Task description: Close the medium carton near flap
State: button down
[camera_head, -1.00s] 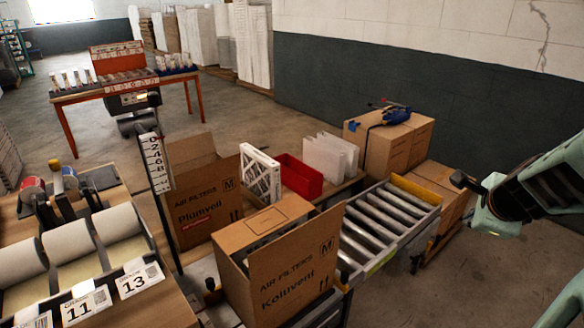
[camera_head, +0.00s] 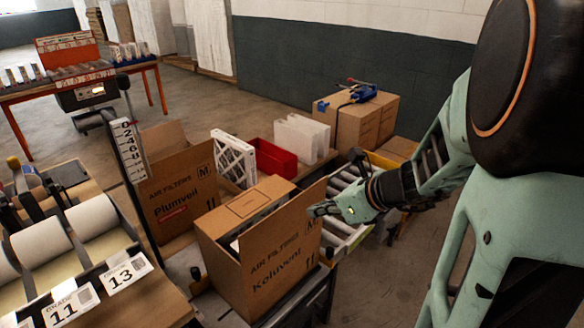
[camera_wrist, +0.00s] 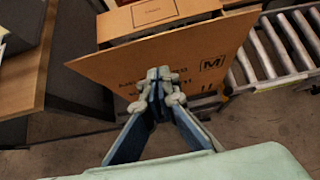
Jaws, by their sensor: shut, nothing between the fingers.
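The medium carton (camera_head: 222,248) stands on the bench beside the roller conveyor, marked "AIR FILTERS Kolüvent". Its near flap (camera_head: 287,246) stands raised on the side facing me, with the printed M at its upper right; it also shows in the wrist view (camera_wrist: 205,62). Another top flap (camera_head: 250,200) lies folded inward over the carton, and a dark gap shows between it and the near flap. My gripper (camera_head: 318,210) is shut and empty at the outer face of the near flap, by its upper right part. In the wrist view the fingertips (camera_wrist: 160,82) overlap the flap; contact cannot be told.
A second open carton (camera_head: 175,195) marked "Plumveil" stands behind left. A white pleated filter (camera_head: 232,158), a red bin (camera_head: 272,158) and white panels (camera_head: 301,138) stand behind. The roller conveyor (camera_head: 343,200) is to the right. A thin scale post (camera_head: 130,155) rises at left.

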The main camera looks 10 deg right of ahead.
aim_at(289, 205)
jog(key=w+a, duration=0.1)
jog(key=w+a+f, duration=0.1)
jog(key=w+a, duration=0.1)
jog(key=w, duration=0.1)
jog(key=shift+f, duration=0.4)
jog(key=shift+w+a, duration=0.35)
jog(key=shift+w, duration=0.15)
jog(key=shift+r+p, duration=0.2)
jog(key=shift+p, duration=0.35)
jog(key=shift+w+r+p, duration=0.1)
jog(key=shift+p, duration=0.25)
jog(key=shift+w+a+g, duration=0.1)
jog(key=shift+a+g, duration=0.1)
jog(key=shift+g, duration=0.1)
jog(key=shift+p, duration=0.35)
